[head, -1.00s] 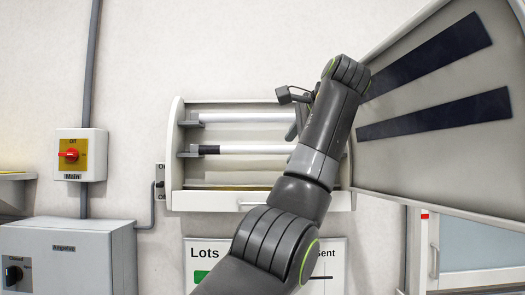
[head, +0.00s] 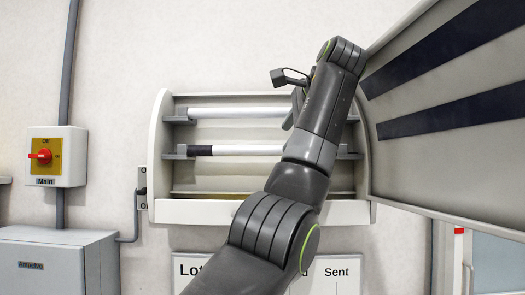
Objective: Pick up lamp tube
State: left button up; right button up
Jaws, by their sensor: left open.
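A white lamp tube (head: 238,112) lies level across the upper holders of an open wall lamp housing (head: 160,130). A second tube (head: 245,150), white with a dark band near its left end, lies in the lower holders. My left arm rises from below and crosses in front of the right part of both tubes. My left gripper (head: 296,107) is at the right part of the upper tube, mostly hidden behind my wrist. It is open; whether it touches the tube cannot be seen. My right gripper is not in view.
The housing's cover (head: 395,110), with two dark strips, hangs open at the right, close to my wrist. A switch box (head: 60,155) with a red knob and a grey cabinet (head: 60,250) are at the left. A lettered board (head: 340,285) is below.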

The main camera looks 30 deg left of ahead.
aim_at(276, 147)
pick_arm(q)
jog(key=shift+w+a+f, duration=0.2)
jog(key=shift+a+f, duration=0.1)
jog(key=shift+a, duration=0.35)
jog(key=p+x, duration=0.3)
jog(key=x, duration=0.1)
jog(key=shift+s+a, duration=0.1)
jog(key=shift+a, duration=0.05)
jog(key=shift+c, duration=0.4)
jog(key=c, duration=0.8)
